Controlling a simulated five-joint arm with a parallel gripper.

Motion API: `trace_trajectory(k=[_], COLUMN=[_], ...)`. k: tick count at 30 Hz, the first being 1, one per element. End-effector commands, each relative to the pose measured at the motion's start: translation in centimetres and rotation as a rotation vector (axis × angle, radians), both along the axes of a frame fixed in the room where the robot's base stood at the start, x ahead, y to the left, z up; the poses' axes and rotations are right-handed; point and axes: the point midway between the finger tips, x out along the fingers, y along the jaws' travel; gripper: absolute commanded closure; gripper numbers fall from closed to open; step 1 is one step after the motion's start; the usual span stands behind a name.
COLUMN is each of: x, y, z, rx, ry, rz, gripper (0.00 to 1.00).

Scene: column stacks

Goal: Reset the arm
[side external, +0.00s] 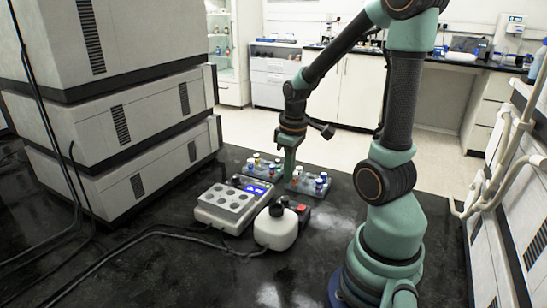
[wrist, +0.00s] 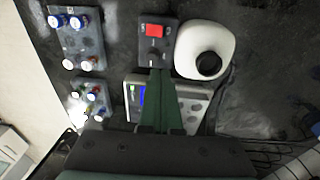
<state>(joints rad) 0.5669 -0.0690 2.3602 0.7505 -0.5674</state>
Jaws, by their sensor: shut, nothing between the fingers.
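My gripper (side external: 289,174) points down over the bench, between two small vial racks and behind the white bottle in the side view. In the wrist view its green fingers (wrist: 156,80) are together with nothing between them. They cover part of the grey block heater with a lit display (wrist: 192,98) and reach toward the small dark box with a red switch (wrist: 155,40). I cannot tell the exact height of the fingertips above the bench.
The block heater (side external: 232,207), white bottle with black cap (side external: 275,230) and red-switch box (side external: 302,211) stand close together. Vial racks (side external: 265,167) and (side external: 308,185) stand behind. Tall instrument stacks (side external: 115,120) rise at left. Cables cross the front left; the front bench is otherwise clear.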

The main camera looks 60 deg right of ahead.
Motion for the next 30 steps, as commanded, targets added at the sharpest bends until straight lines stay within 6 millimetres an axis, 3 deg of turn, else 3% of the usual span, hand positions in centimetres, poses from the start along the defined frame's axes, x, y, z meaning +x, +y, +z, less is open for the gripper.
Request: trace_trajectory(k=[1,6,12,15,21,30], x=[1.1,3.0,3.1,2.7,2.3,2.3], y=[1.7,7.4,13.4,15.3,16.7,16.7], z=[1.7,6.2,10.2,11.3,12.2,12.2], rx=[-0.019,-0.034,0.003,0.029,0.053,0.053], ry=[-0.045,-0.183,-0.328,-0.374,-0.408,-0.407], rz=[0.014,0.018,0.02,0.018,0.013,0.012], gripper=[1.0,1.0,1.0,1.0,1.0,1.0])
